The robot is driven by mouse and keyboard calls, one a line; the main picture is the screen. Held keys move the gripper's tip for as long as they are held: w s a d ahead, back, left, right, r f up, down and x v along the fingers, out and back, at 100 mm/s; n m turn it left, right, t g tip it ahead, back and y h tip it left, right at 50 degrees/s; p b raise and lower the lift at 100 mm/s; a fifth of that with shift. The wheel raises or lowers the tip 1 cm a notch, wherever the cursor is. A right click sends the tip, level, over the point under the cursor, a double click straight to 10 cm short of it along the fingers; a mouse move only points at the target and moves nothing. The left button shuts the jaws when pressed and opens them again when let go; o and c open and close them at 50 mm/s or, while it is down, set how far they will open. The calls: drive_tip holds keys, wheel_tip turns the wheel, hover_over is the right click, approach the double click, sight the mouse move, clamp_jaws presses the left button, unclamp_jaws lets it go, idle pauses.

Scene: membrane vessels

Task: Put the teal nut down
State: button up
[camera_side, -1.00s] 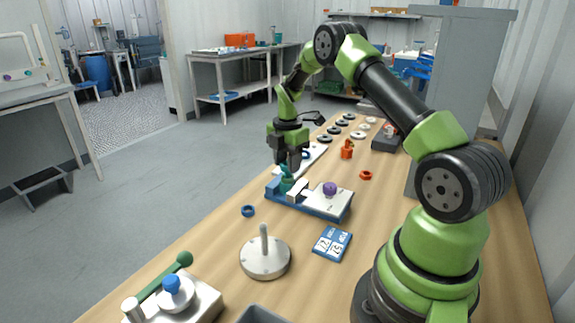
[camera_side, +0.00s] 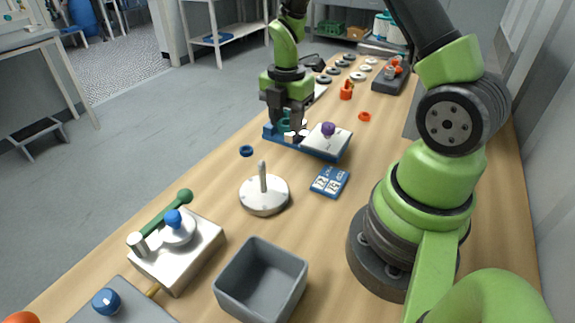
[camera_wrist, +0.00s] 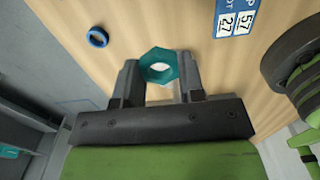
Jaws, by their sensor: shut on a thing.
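The teal nut (camera_wrist: 149,57) is a hex ring held between the two fingers of my gripper (camera_wrist: 158,80) in the wrist view. My gripper (camera_side: 287,122) is shut on it and points down in the side view. There the teal nut (camera_side: 285,125) shows partly, behind and between the fingers. It is at the left end of a blue vise-like fixture (camera_side: 318,153) with white blocks. I cannot tell whether the nut touches the fixture.
A purple-knobbed white plate (camera_side: 338,141) sits on the fixture's right part. A blue ring (camera_side: 246,151) lies on the table to the left. A white disc with a post (camera_side: 264,196), a blue date card (camera_side: 330,181) and a grey bin (camera_side: 262,283) stand nearer. An orange ring (camera_side: 364,117) lies behind.

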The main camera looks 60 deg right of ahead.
hover_over(288, 168)
wheel_tip(288, 168, down, 5)
drive_tip(key=shift+f, duration=0.1)
drive_tip(key=shift+w+f, duration=0.1)
drive_tip(key=shift+f, duration=2.3)
drive_tip(key=o, duration=1)
drive_tip(key=shift+f, duration=0.1)
